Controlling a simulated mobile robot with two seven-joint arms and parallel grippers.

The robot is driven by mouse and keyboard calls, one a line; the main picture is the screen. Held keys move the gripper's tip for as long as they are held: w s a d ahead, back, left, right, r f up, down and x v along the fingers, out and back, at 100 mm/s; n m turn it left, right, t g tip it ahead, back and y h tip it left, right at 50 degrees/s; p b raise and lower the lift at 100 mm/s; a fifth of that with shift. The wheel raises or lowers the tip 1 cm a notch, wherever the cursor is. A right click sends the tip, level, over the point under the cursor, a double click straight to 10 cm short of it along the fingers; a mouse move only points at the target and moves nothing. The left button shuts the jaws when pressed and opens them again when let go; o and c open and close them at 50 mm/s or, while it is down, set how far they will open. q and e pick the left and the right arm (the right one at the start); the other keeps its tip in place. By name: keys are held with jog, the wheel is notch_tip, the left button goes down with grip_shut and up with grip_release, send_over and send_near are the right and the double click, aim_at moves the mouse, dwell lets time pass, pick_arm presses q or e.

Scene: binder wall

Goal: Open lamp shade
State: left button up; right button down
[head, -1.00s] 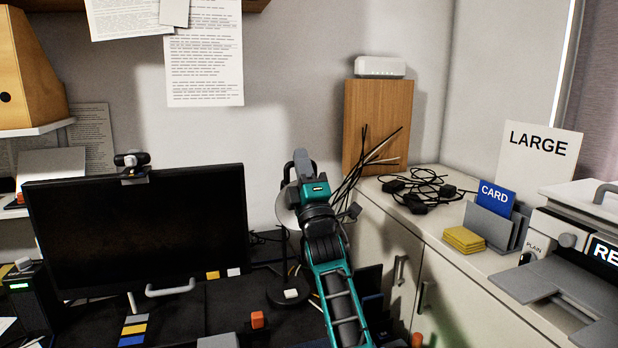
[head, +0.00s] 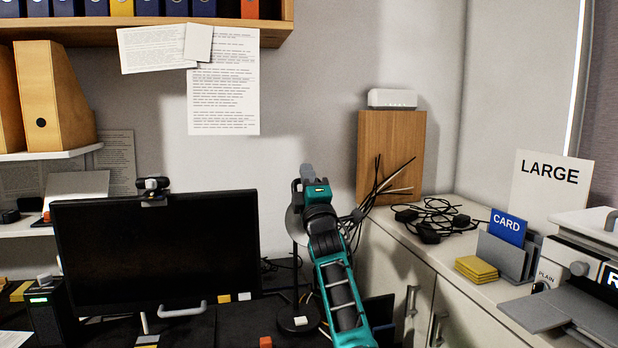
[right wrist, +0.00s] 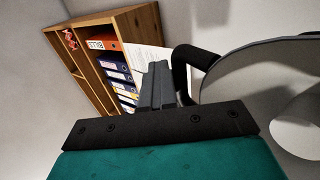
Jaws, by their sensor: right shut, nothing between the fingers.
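The desk lamp's pole (head: 295,280) rises from a round dark base (head: 290,324) to the right of the monitor. Its grey shade (head: 292,222) is partly hidden behind my right arm in the head view. My right gripper (head: 307,172) is at the shade, shut and empty. In the right wrist view the shut fingers (right wrist: 158,84) point forward beside a dark curved handle (right wrist: 190,58). The grey shade (right wrist: 255,82) fills the right side there, with a pale round part below it. Contact between fingers and handle cannot be told. My left gripper is not in view.
A black monitor (head: 155,255) with a webcam stands left of the lamp. Cables (head: 438,218), yellow pads (head: 476,269) and a card holder (head: 505,256) lie on the white cabinet at right. A binder shelf (head: 150,28) hangs above. The air above the monitor is clear.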

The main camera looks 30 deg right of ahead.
jog(key=shift+w+f, duration=0.15)
jog(key=shift+w, duration=0.15)
dwell(0.6)
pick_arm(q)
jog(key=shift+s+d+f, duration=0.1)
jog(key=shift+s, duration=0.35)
pick_arm(e)
jog(key=shift+w+d, duration=0.3)
jog(key=shift+w, duration=0.4)
dwell(0.4)
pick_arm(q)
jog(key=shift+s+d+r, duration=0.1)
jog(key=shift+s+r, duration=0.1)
pick_arm(e)
jog(key=shift+w+d+g+y, duration=0.15)
jog(key=shift+w+g+y, duration=0.25)
jog(key=shift+g, duration=0.6)
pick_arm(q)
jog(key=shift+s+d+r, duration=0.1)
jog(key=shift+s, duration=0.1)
pick_arm(e)
jog(key=shift+w+d+g, duration=0.1)
jog(key=shift+w+g, duration=0.25)
jog(key=shift+g, duration=0.15)
